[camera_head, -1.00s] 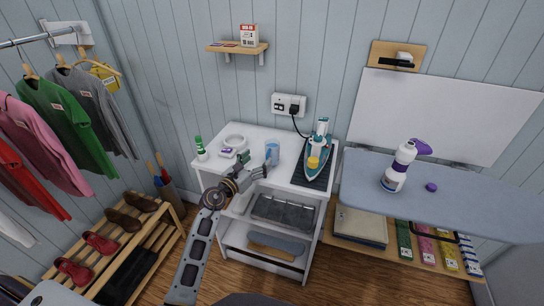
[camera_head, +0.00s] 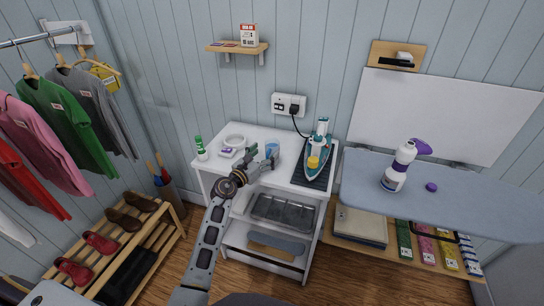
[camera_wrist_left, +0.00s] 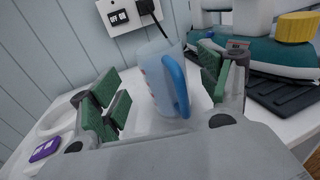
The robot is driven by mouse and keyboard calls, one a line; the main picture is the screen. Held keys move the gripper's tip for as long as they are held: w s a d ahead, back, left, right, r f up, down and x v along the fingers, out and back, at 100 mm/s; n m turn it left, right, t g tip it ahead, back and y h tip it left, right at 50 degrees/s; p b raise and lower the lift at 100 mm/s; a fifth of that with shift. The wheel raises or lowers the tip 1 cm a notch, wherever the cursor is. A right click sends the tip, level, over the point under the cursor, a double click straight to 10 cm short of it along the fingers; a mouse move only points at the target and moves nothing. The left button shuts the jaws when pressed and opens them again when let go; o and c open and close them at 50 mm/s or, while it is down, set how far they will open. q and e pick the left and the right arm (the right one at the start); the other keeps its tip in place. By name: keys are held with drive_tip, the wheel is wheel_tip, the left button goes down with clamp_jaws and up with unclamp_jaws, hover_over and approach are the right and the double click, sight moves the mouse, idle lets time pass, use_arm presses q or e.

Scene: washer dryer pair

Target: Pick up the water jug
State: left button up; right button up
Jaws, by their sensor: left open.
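The water jug (camera_head: 271,149) is a small translucent blue jug standing upright on the white cabinet top (camera_head: 284,173). In the left wrist view the jug (camera_wrist_left: 153,82) has a solid blue handle (camera_wrist_left: 177,86) facing the camera and small red marks on its side. My left gripper (camera_head: 264,155) is open, with its green finger pads on either side of the jug in the left wrist view (camera_wrist_left: 162,92). The fingers show gaps to the jug there. In the head view the gripper partly hides the jug. My right gripper is not in view.
A teal iron (camera_head: 318,155) stands on a dark mat right of the jug. A white ring (camera_head: 235,141), a purple-labelled item (camera_head: 227,151) and a green-capped stick (camera_head: 200,147) are to the left. A wall socket (camera_head: 289,104) is behind. The ironing board (camera_head: 450,200) is at right.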

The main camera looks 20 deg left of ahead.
sight(273, 148)
use_arm(q)
drive_tip(key=shift+x, duration=2.55)
drive_tip(key=shift+d, duration=0.15)
drive_tip(key=shift+c, duration=0.5)
drive_tip(key=c, duration=1.1)
drive_tip(key=shift+r, duration=0.1)
